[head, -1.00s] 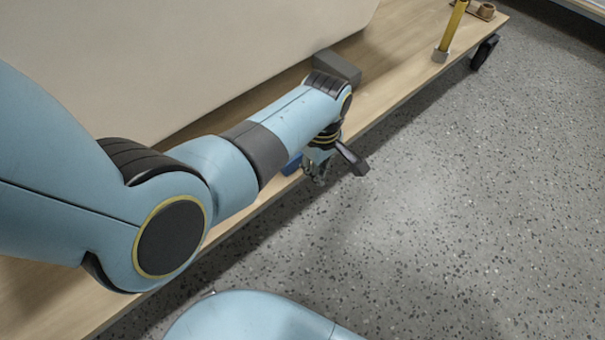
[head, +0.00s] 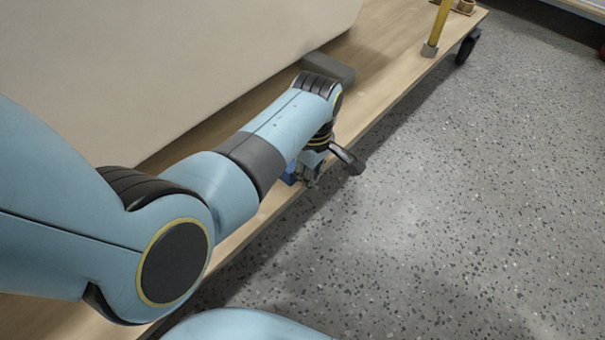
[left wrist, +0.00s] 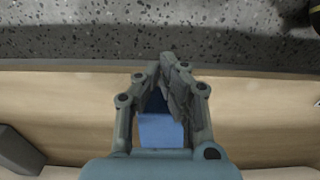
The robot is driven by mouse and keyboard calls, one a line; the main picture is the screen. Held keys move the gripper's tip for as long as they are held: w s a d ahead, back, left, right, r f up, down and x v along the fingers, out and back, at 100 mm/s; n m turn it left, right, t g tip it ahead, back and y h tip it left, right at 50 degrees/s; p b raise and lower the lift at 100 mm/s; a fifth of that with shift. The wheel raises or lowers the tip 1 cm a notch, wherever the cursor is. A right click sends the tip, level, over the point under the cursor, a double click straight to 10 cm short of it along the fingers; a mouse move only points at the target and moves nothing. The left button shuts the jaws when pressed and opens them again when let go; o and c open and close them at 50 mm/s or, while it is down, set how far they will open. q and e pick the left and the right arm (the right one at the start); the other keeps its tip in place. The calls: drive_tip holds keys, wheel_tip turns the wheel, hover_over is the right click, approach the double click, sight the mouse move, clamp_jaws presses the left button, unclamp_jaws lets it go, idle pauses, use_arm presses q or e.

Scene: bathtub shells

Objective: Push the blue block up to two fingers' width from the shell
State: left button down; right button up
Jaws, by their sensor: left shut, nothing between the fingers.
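The blue block (left wrist: 160,130) shows in the left wrist view, framed by the finger links and partly hidden by the gripper. In the head view only a sliver of the blue block (head: 289,173) shows behind my left gripper (head: 312,182). The block is on the wooden board, on the shell side of the fingers. My left gripper (left wrist: 168,65) is shut and empty, its tips pointing to the board's floor-side edge. I cannot tell whether it touches the block. The large beige shell (head: 220,50) stands beyond my arm. My right gripper is not in view.
A grey block (head: 330,70) lies against the shell, farther along the wooden board (head: 385,60). A yellow post (head: 437,28) stands near the board's far end, with a black caster (head: 466,48) below. Open speckled floor (head: 460,200) lies to the right.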

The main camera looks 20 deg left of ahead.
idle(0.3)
use_arm(q)
drive_tip(key=w+a, duration=0.1)
drive_tip(key=a, duration=0.2)
drive_tip(key=w+a+p, duration=0.1)
drive_tip(key=a, duration=0.3)
drive_tip(key=w+a+p, duration=0.1)
drive_tip(key=w+a, duration=0.1)
drive_tip(key=a, duration=0.2)
drive_tip(key=shift+a, duration=0.1)
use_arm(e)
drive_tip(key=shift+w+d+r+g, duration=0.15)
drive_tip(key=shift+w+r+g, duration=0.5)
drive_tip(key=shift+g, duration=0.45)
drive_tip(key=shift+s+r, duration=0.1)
